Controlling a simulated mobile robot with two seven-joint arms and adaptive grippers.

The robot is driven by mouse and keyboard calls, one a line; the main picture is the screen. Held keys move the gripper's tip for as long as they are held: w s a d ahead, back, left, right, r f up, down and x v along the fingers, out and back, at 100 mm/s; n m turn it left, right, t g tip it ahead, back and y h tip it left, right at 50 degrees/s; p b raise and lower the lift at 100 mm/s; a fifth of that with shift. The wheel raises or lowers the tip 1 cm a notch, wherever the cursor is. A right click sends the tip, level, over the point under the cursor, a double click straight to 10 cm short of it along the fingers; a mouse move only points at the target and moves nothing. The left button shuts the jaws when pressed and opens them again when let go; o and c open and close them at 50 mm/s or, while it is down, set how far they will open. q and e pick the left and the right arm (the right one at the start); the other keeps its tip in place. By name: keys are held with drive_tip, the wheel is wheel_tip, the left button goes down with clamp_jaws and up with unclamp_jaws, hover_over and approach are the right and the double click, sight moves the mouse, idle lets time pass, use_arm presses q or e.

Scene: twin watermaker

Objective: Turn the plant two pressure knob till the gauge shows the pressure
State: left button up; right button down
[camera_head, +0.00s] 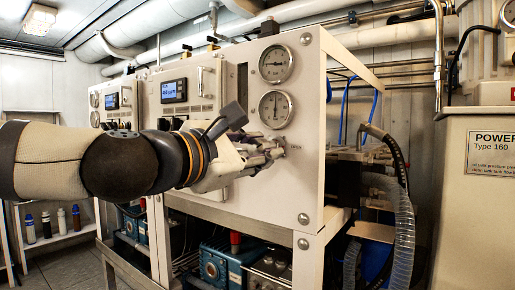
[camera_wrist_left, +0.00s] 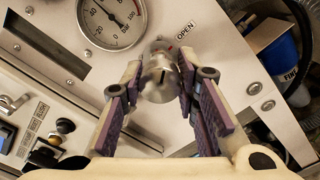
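The pressure knob (camera_wrist_left: 160,76) is a silver, rounded knob with a dark slot on the white panel (camera_head: 300,185), beside an "OPEN" label in the left wrist view. My left gripper (camera_head: 272,148) is at the panel below the gauges and covers the knob in the head view. In the left wrist view its purple-padded fingers (camera_wrist_left: 160,82) lie on both sides of the knob and appear to touch it. The lower round gauge (camera_head: 275,109) sits just above the gripper; a gauge (camera_wrist_left: 112,20) marked in bar is partly cut off in the left wrist view. My right gripper is out of view.
An upper gauge (camera_head: 276,64) sits above the lower one. A second panel with a blue display (camera_head: 112,101) stands further left. A ribbed clear hose (camera_head: 404,225) and black hoses hang right of the frame. Blue pumps (camera_head: 215,264) sit below.

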use_arm(q)
drive_tip(key=o, duration=0.4)
drive_tip(key=shift+c, duration=0.2)
drive_tip(key=v, duration=1.2)
